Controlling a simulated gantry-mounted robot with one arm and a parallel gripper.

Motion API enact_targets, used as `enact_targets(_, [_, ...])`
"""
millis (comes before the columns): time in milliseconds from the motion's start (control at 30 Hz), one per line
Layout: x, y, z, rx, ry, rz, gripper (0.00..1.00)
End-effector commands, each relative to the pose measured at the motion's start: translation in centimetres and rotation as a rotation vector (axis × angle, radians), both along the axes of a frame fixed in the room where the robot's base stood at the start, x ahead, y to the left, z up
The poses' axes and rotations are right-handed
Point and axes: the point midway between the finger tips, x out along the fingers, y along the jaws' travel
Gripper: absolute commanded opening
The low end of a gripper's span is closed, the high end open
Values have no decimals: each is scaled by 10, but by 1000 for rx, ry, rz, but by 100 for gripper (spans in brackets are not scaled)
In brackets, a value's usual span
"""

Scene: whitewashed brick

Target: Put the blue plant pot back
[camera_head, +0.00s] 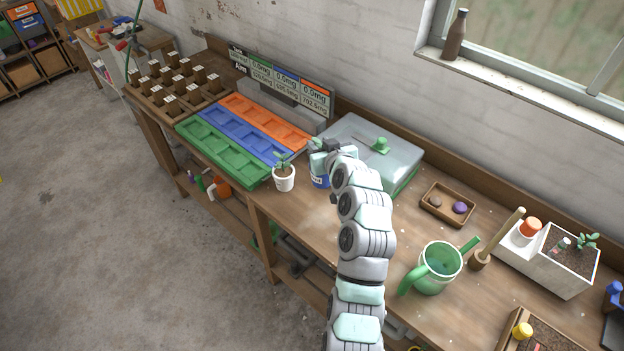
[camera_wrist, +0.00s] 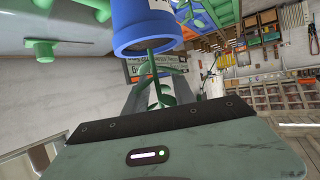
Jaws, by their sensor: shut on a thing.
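The blue plant pot (camera_head: 319,179) is beside the white plant pot (camera_head: 284,184), in front of the lidded box. My gripper (camera_head: 328,152) is at the top of the blue pot and partly hides it. It is shut on it. In the wrist view the blue pot (camera_wrist: 146,30) fills the top, with its rim facing the gripper body and a green seedling (camera_wrist: 160,88) coming out of it. The fingertips are hard to make out there. I cannot tell whether the pot's base touches the bench.
Green (camera_head: 222,152), blue (camera_head: 250,138) and orange (camera_head: 265,122) seed trays lie left. A box with a translucent lid (camera_head: 350,135) stands just behind. A green watering can (camera_head: 436,270) and a small wooden tray (camera_head: 429,203) are at right. Some bench in front is bare.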

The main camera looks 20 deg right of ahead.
Motion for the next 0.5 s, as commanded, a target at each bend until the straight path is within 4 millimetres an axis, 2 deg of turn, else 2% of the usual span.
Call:
enact_targets(100, [0,1,-33,5,4,1,0])
enact_targets(300, [0,0,-76,1,-1,-2,0])
enact_targets(500, [1,0,-93,0,-3,0,0])
